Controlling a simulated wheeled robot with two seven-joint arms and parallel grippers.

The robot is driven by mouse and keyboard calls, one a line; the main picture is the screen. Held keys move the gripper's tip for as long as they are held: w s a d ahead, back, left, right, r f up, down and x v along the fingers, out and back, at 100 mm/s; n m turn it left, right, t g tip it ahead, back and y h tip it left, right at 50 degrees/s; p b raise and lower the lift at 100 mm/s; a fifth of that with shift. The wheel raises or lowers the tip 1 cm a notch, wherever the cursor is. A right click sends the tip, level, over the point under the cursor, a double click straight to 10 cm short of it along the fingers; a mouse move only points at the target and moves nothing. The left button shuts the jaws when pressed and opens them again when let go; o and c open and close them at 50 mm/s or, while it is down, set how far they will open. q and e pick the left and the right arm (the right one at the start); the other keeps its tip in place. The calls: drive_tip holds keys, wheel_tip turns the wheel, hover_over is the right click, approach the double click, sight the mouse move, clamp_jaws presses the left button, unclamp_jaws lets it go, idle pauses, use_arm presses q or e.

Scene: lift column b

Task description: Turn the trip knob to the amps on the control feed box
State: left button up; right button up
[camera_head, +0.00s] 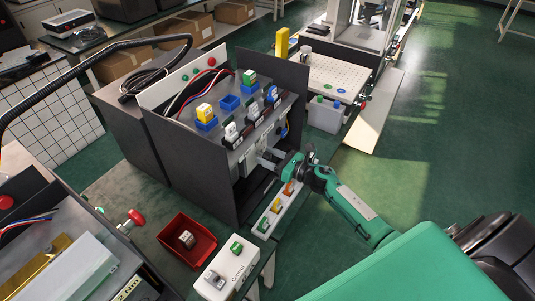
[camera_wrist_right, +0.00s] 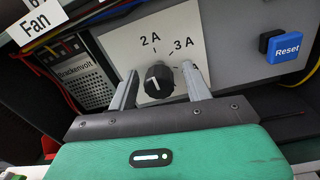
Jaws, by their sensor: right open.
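The black trip knob (camera_wrist_right: 158,82) sits on a pale dial plate (camera_wrist_right: 150,50) in the right wrist view. The marks 2 A and 3 A are readable; another mark at the right is partly hidden by a finger. The knob's white line points up, roughly towards 2 A. My right gripper (camera_wrist_right: 160,75) is open, with one finger on each side of the knob; I cannot tell whether they touch it. In the head view, my right gripper (camera_head: 268,157) reaches into the open side of the dark box (camera_head: 195,168). My left gripper is not in view.
A blue Reset button (camera_wrist_right: 285,46) is right of the dial, and a Brackenvolt unit (camera_wrist_right: 85,75) is left. A red bin (camera_head: 187,240) and a white button box (camera_head: 227,268) stand in front of the dark box. Open floor lies to the right.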

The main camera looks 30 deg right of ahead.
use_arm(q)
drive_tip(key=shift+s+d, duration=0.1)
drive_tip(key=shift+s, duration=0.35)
use_arm(e)
drive_tip(key=shift+w+a, duration=0.15)
drive_tip(key=c, duration=1)
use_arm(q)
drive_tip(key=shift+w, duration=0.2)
use_arm(e)
drive_tip(key=shift+o, duration=0.2)
